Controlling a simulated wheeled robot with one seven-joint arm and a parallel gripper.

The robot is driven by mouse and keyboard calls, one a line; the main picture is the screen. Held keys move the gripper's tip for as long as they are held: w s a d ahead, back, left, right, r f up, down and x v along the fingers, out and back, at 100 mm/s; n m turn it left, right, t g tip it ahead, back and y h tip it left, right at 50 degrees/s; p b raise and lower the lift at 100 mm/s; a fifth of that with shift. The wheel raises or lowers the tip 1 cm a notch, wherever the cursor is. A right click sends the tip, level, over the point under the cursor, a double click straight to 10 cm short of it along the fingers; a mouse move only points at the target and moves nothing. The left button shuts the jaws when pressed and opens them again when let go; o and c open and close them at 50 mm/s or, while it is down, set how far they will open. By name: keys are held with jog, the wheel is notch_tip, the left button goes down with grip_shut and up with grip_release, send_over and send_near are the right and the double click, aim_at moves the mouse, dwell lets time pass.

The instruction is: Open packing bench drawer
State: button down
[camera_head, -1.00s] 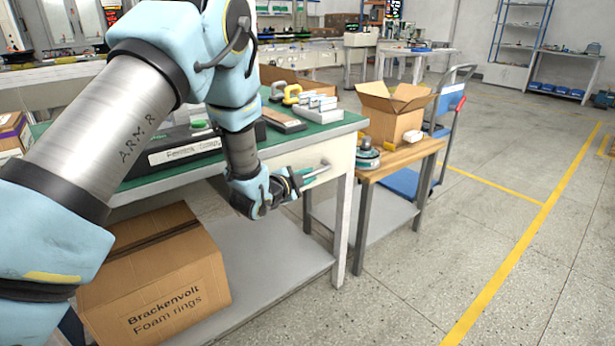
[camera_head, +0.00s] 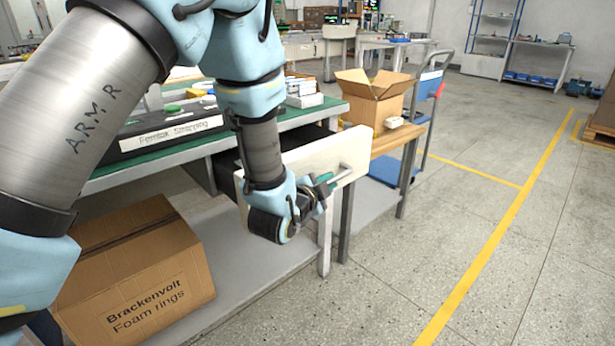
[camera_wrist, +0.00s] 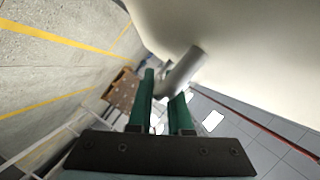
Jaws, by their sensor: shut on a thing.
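The drawer (camera_head: 310,160) of the packing bench stands pulled out, with a white front and a dark gap behind it under the green bench top (camera_head: 160,152). Its bar handle (camera_head: 343,171) sticks out from the front. My gripper (camera_head: 326,183) is at this handle and shut on it. In the wrist view the green fingers of my gripper (camera_wrist: 165,100) sit on either side of the grey handle bar (camera_wrist: 183,70), close against the pale drawer front (camera_wrist: 245,55). The inside of the drawer is mostly hidden by my arm and the front.
A cardboard box (camera_head: 130,270) labelled foam rings sits on the lower shelf. A wooden side table (camera_head: 395,139) with an open carton (camera_head: 375,102) stands right of the drawer. A blue trolley (camera_head: 428,100) is behind it. The floor in front is clear.

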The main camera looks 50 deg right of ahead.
jog(key=s+b, duration=0.1)
jog(key=s, duration=0.8)
jog(key=shift+a, duration=0.3)
jog(key=c, duration=0.8)
grip_release()
jog(key=shift+c, duration=0.2)
jog(key=shift+a, duration=0.1)
jog(key=p+v, duration=0.5)
jog(key=v, duration=0.5)
jog(key=shift+a, duration=0.25)
jog(key=shift+s, duration=0.1)
